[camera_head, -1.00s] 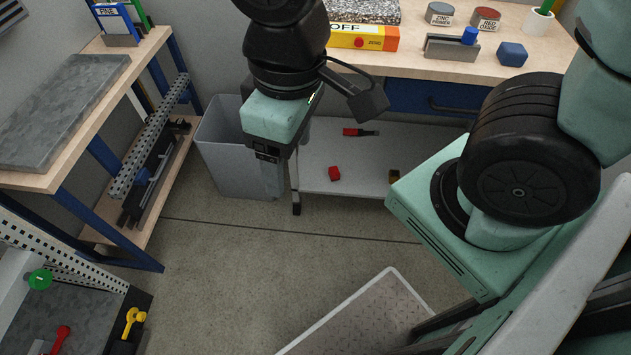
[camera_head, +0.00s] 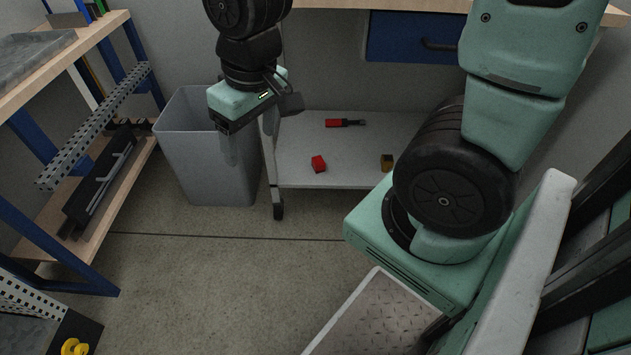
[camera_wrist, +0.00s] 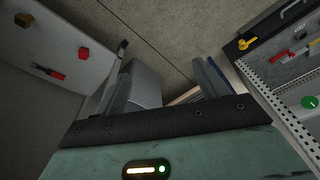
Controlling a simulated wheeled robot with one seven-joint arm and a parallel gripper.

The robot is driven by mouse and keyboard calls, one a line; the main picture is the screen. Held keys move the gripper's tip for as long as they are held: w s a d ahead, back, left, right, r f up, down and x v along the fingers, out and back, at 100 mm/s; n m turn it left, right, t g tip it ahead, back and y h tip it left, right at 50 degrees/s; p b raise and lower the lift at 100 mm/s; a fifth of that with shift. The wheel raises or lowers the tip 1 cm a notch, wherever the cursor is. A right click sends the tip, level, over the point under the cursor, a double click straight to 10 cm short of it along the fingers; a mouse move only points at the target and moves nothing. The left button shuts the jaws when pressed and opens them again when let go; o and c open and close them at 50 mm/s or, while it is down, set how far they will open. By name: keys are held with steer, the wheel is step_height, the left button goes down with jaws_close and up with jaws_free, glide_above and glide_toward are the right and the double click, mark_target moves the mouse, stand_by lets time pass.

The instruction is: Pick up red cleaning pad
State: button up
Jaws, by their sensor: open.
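The red cleaning pad (camera_head: 318,163) is a small red block on the lower grey shelf (camera_head: 300,179) of the workbench. It also shows at the upper left of the wrist view (camera_wrist: 84,54). My gripper (camera_head: 231,150) points down in front of the grey waste bin, to the left of the pad and apart from it. In the wrist view my gripper's two fingers (camera_wrist: 163,88) stand apart with nothing held between them.
A red-handled tool (camera_head: 343,122) lies behind the pad, and a yellow-brown block (camera_head: 386,162) lies to its right. The grey bin (camera_head: 185,160) stands left of the shelf. The blue drawer (camera_head: 405,38) hangs above. The floor in front is clear.

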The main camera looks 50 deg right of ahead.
steer(key=w+d+f+m+b, duration=0.45)
steer(key=d+f+b, duration=0.2)
steer(key=f, duration=0.45)
steer(key=m+g+b, duration=0.2)
steer(key=m+b, duration=0.3)
steer(key=m, duration=1.6)
glide_above(318, 160)
step_height(318, 160, down, 19)
steer(key=shift+h, duration=0.3)
step_height(318, 160, down, 18)
steer(key=b, duration=0.8)
steer(key=shift+r+b, duration=0.2)
steer(key=shift+b, duration=0.2)
steer(key=shift+r, duration=0.1)
steer(key=c, duration=1.1)
steer(key=shift+c, duration=0.2)
